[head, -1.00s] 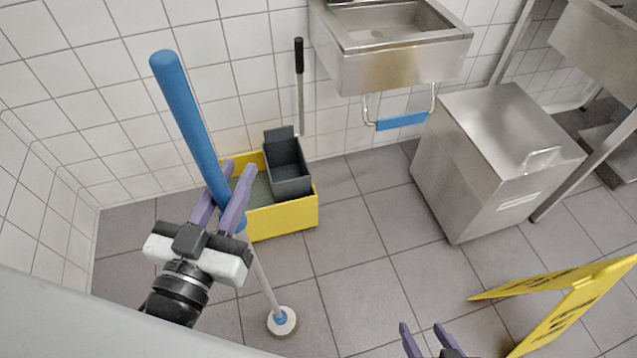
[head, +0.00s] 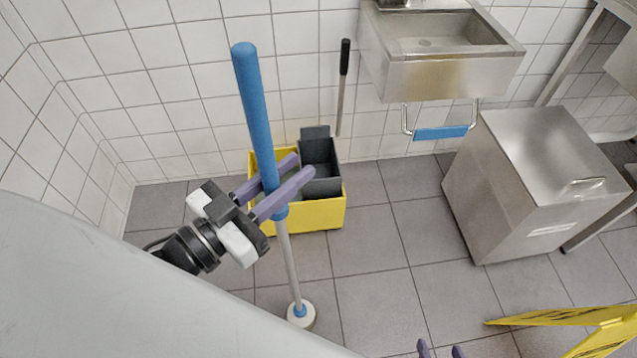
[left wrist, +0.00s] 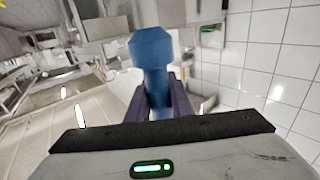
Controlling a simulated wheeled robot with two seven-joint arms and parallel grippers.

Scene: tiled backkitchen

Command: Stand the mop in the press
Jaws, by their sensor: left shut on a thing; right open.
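The mop has a blue grip (head: 254,105), a grey lower pole and a round pale head (head: 301,316) near the floor. It stands nearly upright, leaning a little to the left at the top. My left gripper (head: 283,183) is shut on the blue grip, which also shows between the fingers in the left wrist view (left wrist: 152,75). The press is the dark grey box (head: 320,165) with an upright black-topped lever (head: 343,85), set on the yellow bucket (head: 318,216) behind the mop. My right gripper (head: 440,350) is open and empty at the bottom edge, mostly cut off.
A steel sink (head: 440,70) hangs on the wall with a blue knee bar (head: 441,132) below it. A steel cabinet (head: 535,185) stands at right. A yellow floor sign (head: 570,318) is at lower right. The floor between bucket and cabinet is clear.

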